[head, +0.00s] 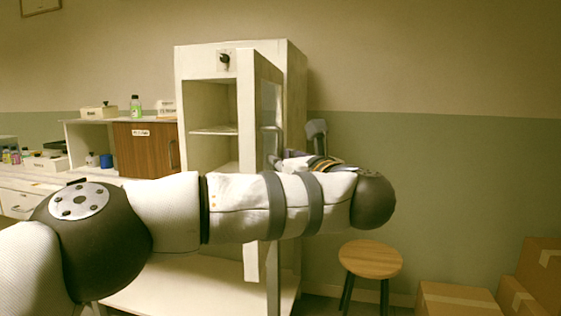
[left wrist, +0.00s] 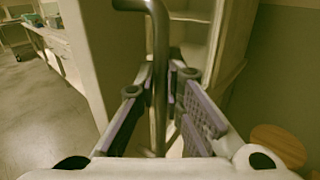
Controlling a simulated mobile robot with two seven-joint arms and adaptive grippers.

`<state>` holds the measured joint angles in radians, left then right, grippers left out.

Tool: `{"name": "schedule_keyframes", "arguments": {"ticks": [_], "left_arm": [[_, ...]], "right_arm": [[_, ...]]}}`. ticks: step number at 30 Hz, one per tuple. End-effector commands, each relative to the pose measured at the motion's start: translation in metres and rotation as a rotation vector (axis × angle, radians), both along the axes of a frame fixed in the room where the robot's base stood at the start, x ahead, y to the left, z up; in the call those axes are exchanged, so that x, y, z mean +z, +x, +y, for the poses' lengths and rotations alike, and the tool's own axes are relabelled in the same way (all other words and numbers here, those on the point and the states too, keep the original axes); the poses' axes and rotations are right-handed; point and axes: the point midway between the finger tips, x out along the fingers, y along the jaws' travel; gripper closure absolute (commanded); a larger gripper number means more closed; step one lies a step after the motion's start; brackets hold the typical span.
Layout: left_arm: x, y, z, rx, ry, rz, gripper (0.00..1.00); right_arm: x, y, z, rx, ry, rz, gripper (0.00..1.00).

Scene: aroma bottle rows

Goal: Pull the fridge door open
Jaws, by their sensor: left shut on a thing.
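The fridge (head: 292,70) is a tall white cabinet in the middle of the head view. Its shelved interior shows through the front. The fridge door (head: 260,80) stands open, swung out toward me with its pane side facing right. In the left wrist view, the door's upright metal handle (left wrist: 159,40) runs between the fingers of my left gripper (left wrist: 158,85), which is shut on it. My right gripper is in neither view.
A round wooden stool (head: 370,259) stands right of the fridge, near the door side. Cardboard boxes (head: 460,300) lie at the lower right. A counter with a brown wooden cabinet (head: 146,150) and small bottles is on the left. Open floor (left wrist: 35,110) shows in the left wrist view.

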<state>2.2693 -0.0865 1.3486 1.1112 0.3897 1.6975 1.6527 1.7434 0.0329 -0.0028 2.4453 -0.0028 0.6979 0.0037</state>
Motion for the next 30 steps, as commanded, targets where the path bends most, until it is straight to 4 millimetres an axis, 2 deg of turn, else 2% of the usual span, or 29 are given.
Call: {"name": "schedule_keyframes", "arguments": {"ticks": [8, 9, 11, 20, 23, 30], "left_arm": [[0.0, 0.0, 0.001, 0.001, 0.001, 0.001, 1.0], [0.0, 0.0, 0.001, 0.001, 0.0, 0.0, 0.85], [0.0, 0.0, 0.001, 0.001, 0.001, -0.001, 0.71], [0.0, -0.001, 0.0, 0.0, 0.001, -0.001, 0.7], [0.0, -0.009, -0.007, -0.003, 0.0, 0.0, 0.7], [0.001, -0.064, -0.041, -0.006, 0.002, -0.001, 0.7]], "right_arm": [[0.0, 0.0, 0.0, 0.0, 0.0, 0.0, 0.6], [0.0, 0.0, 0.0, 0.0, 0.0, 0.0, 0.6], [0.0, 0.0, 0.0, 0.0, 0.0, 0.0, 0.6], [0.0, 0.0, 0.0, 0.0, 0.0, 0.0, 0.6], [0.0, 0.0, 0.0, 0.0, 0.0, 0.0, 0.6], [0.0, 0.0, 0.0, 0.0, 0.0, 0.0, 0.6]]}}
